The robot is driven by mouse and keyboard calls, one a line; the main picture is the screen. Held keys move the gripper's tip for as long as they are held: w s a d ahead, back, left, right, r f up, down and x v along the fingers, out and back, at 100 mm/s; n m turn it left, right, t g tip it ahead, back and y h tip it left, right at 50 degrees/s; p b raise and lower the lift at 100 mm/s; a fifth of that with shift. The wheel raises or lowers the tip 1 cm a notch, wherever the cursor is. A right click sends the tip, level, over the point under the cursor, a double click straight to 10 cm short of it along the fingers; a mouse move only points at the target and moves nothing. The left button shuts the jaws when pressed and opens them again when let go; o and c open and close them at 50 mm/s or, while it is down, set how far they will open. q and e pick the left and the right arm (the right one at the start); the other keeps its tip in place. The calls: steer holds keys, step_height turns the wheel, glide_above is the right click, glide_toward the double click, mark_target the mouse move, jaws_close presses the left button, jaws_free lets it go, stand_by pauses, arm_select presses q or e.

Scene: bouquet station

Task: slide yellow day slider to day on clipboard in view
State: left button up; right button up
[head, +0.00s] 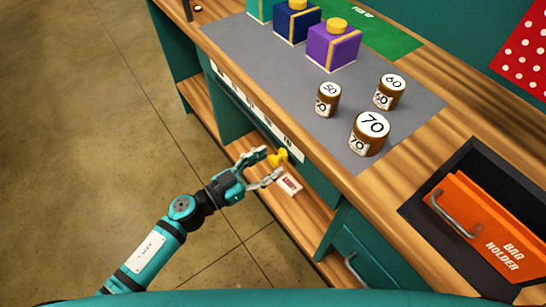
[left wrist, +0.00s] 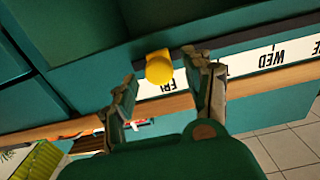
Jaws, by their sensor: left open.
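The yellow day slider (head: 279,157) is a small knob at the front of the counter, by the near end of the white day strip (head: 262,122). In the left wrist view the slider (left wrist: 159,67) is beside the upside-down FRI label, with WED farther right on the strip (left wrist: 270,60). My left gripper (head: 272,167) is open, its fingers on either side of the slider; I cannot tell whether they touch it. A small white card with dark red marks (head: 291,185) shows below the gripper; its writing is unreadable, and I cannot tell whether it is the clipboard.
Three numbered jars, 50 (head: 327,99), 60 (head: 390,92) and 70 (head: 369,134), stand on the grey mat (head: 240,42). A purple box (head: 333,46) and others are at the back. An orange bag holder (head: 480,235) is at right. A wooden lower shelf (head: 212,125) runs below.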

mark_target(278, 158)
arm_select(q)
steer(key=shift+x, duration=1.2)
jaws_close()
